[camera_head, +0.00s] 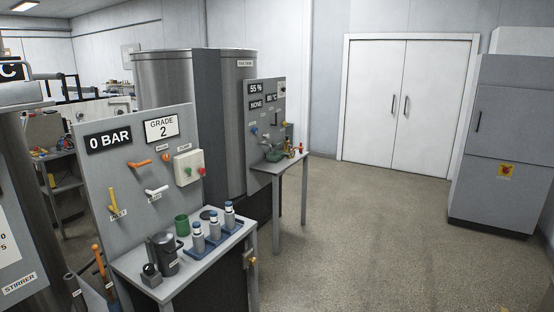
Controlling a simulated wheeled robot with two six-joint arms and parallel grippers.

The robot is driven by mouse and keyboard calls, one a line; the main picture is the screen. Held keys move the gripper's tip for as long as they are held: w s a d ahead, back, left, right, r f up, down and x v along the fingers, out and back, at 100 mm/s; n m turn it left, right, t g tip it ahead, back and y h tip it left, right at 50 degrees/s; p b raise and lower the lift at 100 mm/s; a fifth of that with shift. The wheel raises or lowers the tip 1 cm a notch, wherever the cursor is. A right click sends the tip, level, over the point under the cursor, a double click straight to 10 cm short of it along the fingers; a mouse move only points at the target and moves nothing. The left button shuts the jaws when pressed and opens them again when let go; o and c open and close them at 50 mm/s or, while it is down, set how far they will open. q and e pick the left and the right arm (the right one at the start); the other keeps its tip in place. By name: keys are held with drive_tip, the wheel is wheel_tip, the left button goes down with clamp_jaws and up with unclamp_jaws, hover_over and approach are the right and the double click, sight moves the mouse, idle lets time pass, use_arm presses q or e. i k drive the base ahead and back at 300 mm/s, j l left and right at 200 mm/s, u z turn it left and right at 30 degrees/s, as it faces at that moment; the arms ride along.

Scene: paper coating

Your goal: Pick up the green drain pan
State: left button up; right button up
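A small green, shallow dish-like thing (274,156), which looks like the drain pan, sits on the far small grey table (289,163) below a panel. It is small in the view and its exact shape is hard to tell. A green cup-like container (182,225) stands on the nearer grey table (190,267). Neither of my grippers shows in the head view.
The near table also holds a dark grey jug (164,254) and several blue-capped bottles on a blue tray (229,237). A large steel tank (165,85) stands behind. Open floor (375,240) lies to the right, before white double doors (407,100) and a grey cabinet (497,130).

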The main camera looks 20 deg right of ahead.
sight(281, 156)
drive_tip(key=i+l+z, duration=0.35)
drive_tip(key=i, duration=0.2)
drive_tip(key=i+l+z, duration=0.35)
drive_tip(key=i, duration=0.25)
drive_tip(key=i+z, duration=0.35)
drive_tip(key=i, duration=0.25)
drive_tip(key=i+l, duration=0.1)
drive_tip(key=i, duration=1.75)
drive_tip(key=i+u, duration=0.25)
drive_tip(key=i, duration=0.15)
drive_tip(key=i+l+u, duration=0.2)
drive_tip(key=i, duration=0.2)
drive_tip(key=i+l+u, duration=0.1)
drive_tip(key=i+u, duration=0.15)
drive_tip(key=i, duration=0.15)
drive_tip(key=i+l, duration=0.2)
drive_tip(key=i, duration=0.25)
